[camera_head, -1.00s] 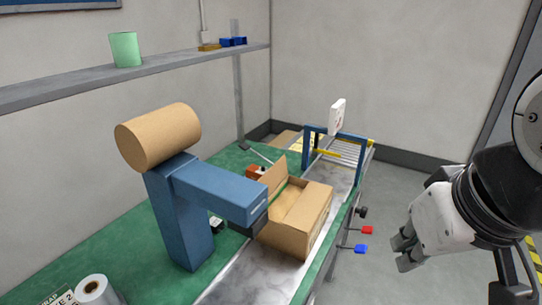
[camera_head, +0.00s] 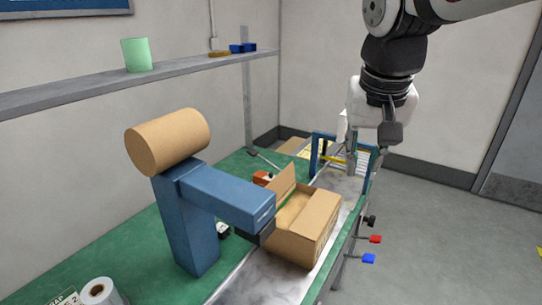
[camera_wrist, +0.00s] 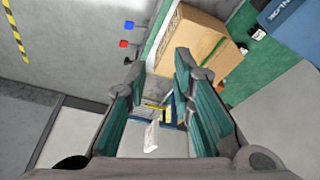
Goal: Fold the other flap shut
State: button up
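A cardboard box (camera_head: 312,238) stands on the metal strip of the green bench in the head view. One flap (camera_head: 284,185) at its far left side stands up, tilted. The near right flap (camera_head: 317,208) appears folded over the top. The box also shows in the wrist view (camera_wrist: 188,45), beyond my fingers. My gripper (camera_head: 370,160) is above and behind the box at the right, apart from it. In the wrist view its two fingers (camera_wrist: 163,75) are spread with nothing between them.
A blue tape dispenser (camera_head: 190,215) with a brown roll (camera_head: 168,142) stands left of the box, its arm reaching close to it. A blue frame (camera_head: 322,148) with a white panel stands behind. Red (camera_head: 375,239) and blue (camera_head: 369,258) knobs stick out from the bench's right edge.

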jog(key=w+a+f, duration=0.1)
jog(key=w+a, duration=0.2)
jog(key=w, duration=0.4)
jog(key=m+h, duration=0.3)
jog(key=m, duration=0.1)
send_over(284, 194)
jog(key=s+a, duration=0.4)
jog(key=a, duration=0.2)
notch_tip(284, 194, down, 15)
jog(key=shift+g, duration=0.3)
jog(key=p+x, duration=0.1)
jog(key=x, duration=1.2)
jog(key=shift+w+d, duration=0.1)
jog(key=shift+d, duration=0.05)
grip_shut()
